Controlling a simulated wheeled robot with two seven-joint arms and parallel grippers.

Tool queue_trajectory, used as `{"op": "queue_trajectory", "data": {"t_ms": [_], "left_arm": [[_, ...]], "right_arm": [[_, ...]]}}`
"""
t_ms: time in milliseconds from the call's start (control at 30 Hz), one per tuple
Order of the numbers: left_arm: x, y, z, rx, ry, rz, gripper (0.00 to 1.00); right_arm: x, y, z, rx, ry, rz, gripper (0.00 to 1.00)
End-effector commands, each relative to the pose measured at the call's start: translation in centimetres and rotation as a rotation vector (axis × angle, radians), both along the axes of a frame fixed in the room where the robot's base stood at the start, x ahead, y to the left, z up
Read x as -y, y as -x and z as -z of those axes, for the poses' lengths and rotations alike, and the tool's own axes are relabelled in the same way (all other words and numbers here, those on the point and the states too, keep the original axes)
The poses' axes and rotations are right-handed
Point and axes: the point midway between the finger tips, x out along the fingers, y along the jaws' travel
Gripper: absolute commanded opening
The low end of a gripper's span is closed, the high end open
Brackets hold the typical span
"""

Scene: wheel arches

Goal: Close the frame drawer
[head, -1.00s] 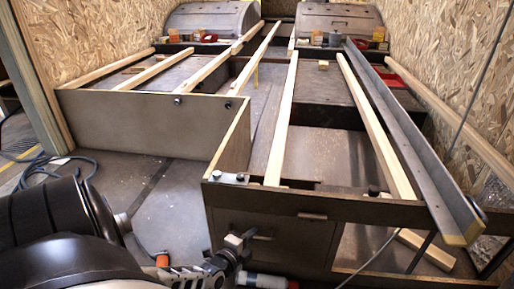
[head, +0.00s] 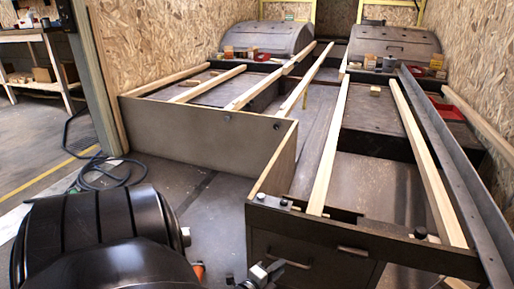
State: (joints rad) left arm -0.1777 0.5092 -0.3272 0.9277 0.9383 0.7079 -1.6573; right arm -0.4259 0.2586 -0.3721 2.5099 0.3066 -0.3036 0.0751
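The dark wooden frame's front holds a drawer front (head: 315,273) low at the bottom centre, cut off by the picture's lower edge. A metal bar handle (head: 292,264) sits on it, and another short handle (head: 353,250) shows higher, near the dark top rail. Whether the drawer stands out from the frame I cannot tell. My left gripper (head: 264,274) is at the bottom edge, close to the left end of the lower handle. Its fingers are small and partly cut off, so contact and opening are unclear. My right gripper is not in view.
Pale wooden slats (head: 329,150) run back across the frame. A long metal rail (head: 462,170) lies along the right side. Two wheel arches (head: 270,38) stand at the back.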

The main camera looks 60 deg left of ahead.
Motion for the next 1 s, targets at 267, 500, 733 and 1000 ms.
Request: {"op": "queue_trajectory", "data": {"t_ms": [267, 500, 733, 1000], "left_arm": [[1.9, 6.6, -1.6, -0.007, 0.003, -0.001, 0.21], [2.8, 9.7, -2.0, -0.004, 0.002, 0.0, 0.21], [3.0, 10.4, -1.9, -0.005, 0.002, 0.001, 0.21], [3.0, 10.4, -1.9, -0.006, 0.002, 0.001, 0.21]], "right_arm": [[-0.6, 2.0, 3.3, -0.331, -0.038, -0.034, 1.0], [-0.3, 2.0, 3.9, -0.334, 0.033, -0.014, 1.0], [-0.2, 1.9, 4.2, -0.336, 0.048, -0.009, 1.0], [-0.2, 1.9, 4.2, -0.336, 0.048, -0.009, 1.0]]}}
